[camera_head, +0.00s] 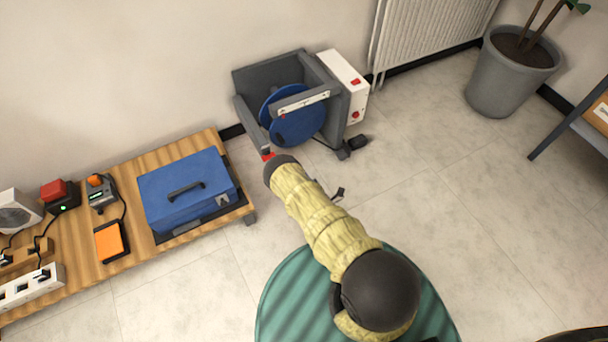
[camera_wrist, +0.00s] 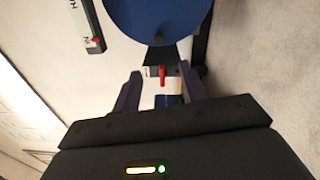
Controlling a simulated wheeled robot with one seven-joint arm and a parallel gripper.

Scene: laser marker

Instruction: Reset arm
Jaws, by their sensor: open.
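My arm, in a yellow sleeve, reaches up toward the laser marker, a grey open-fronted machine with a blue disc (camera_head: 298,115). In the wrist view, my gripper (camera_wrist: 162,92) shows two dark fingers held apart, with no object clearly held. A small red part (camera_wrist: 161,75) shows in the gap between the fingers, and I cannot tell whether they touch it. The blue disc also fills the top of the wrist view (camera_wrist: 158,15). In the head view, the arm's dark end hides the fingertips.
A wooden bench (camera_head: 138,248) at left bears a blue case (camera_head: 185,190), an orange-topped device (camera_head: 112,240) and a power strip (camera_head: 30,288).

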